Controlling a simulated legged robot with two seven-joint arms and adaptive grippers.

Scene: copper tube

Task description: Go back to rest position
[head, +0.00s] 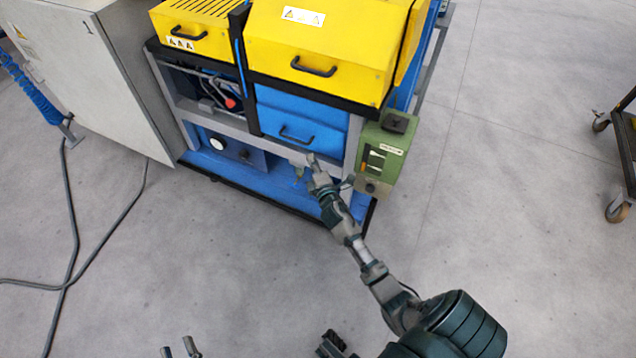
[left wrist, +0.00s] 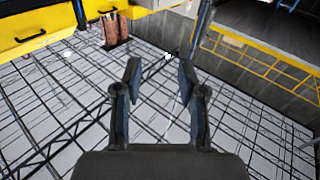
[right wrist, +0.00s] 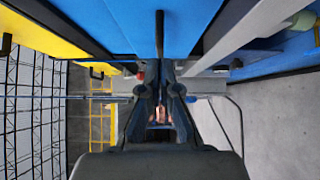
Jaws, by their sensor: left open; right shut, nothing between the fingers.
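In the head view my right arm reaches up from the lower right to the machine. Its gripper (head: 313,162) is at the machine's lower front, near the grey rail and left of the green box. In the right wrist view the gripper (right wrist: 160,72) has its fingers together, in front of a blue panel (right wrist: 130,22). My left gripper (head: 178,349) shows only as two fingertips at the bottom edge of the head view. No copper tube is clearly visible.
The machine has yellow covers (head: 325,45) and blue drawers (head: 297,130). A green box (head: 383,152) is at its right front corner. A grey cabinet (head: 95,80) stands left, with cables (head: 70,200) on the floor. A wheeled cart (head: 622,150) is far right. The front floor is clear.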

